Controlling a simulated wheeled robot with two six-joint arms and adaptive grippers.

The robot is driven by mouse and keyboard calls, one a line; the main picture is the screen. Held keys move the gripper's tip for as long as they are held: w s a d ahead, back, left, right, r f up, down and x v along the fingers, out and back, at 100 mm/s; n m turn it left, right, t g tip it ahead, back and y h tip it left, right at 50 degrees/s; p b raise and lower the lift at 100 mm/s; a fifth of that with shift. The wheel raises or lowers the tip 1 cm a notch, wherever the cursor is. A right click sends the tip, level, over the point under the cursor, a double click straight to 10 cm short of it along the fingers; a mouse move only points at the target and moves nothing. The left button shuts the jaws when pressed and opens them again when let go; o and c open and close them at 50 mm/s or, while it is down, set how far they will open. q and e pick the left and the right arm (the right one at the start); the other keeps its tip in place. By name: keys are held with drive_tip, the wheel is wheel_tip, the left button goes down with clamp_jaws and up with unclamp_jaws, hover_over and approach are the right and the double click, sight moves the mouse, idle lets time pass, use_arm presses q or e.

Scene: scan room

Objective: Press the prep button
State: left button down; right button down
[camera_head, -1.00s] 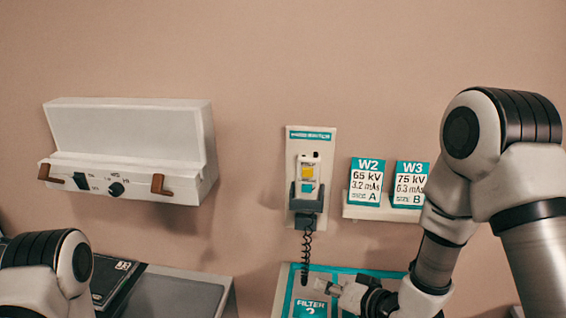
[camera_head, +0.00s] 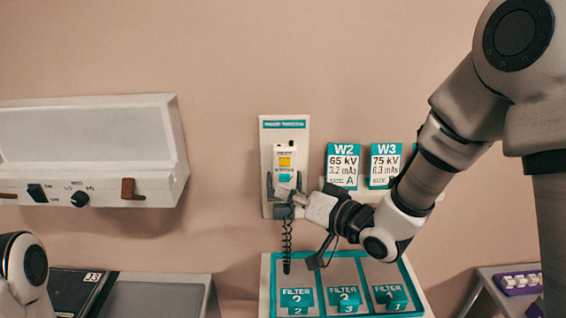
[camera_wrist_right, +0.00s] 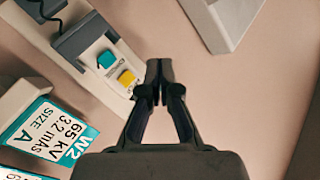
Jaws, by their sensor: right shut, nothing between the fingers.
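A white handset (camera_head: 285,151) with a yellow button (camera_head: 285,161) above a teal button (camera_head: 285,178) sits in a dark holder on a wall panel (camera_head: 301,133). The button labels are too small to read surely. My right gripper (camera_head: 281,190) is shut and empty, in front of the handset's lower part, just below the teal button. In the right wrist view, the shut fingertips (camera_wrist_right: 159,70) show beside the yellow button (camera_wrist_right: 127,77), with the teal button (camera_wrist_right: 107,60) farther off; I see no contact. My left gripper is out of view.
Two technique cards, W2 (camera_head: 343,165) and W3 (camera_head: 385,165), stand on a ledge just right of the handset. A filter tray (camera_head: 266,290) lies below. A coiled cord (camera_head: 287,240) hangs from the holder. A white wall box (camera_head: 150,150) is at left.

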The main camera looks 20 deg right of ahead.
drive_tip(key=p, duration=0.1)
approach(274, 163)
drive_tip(key=w+a, duration=0.2)
drive_tip(key=a, duration=0.2)
drive_tip(key=shift+w+d+f+p, duration=0.3)
drive_tip(key=shift+w+d+f, duration=0.15)
drive_tip(key=shift+w, duration=0.15)
idle(0.6)
drive_tip(key=shift+w+d, duration=0.1)
drive_tip(key=shift+w, duration=0.3)
drive_tip(key=shift+w+d+p, duration=0.15)
drive_tip(key=shift+w+p, duration=0.2)
drive_tip(key=shift+w, duration=0.1)
idle(0.6)
idle(0.3)
drive_tip(key=shift+s+a, duration=0.3)
drive_tip(key=shift+s, duration=0.6)
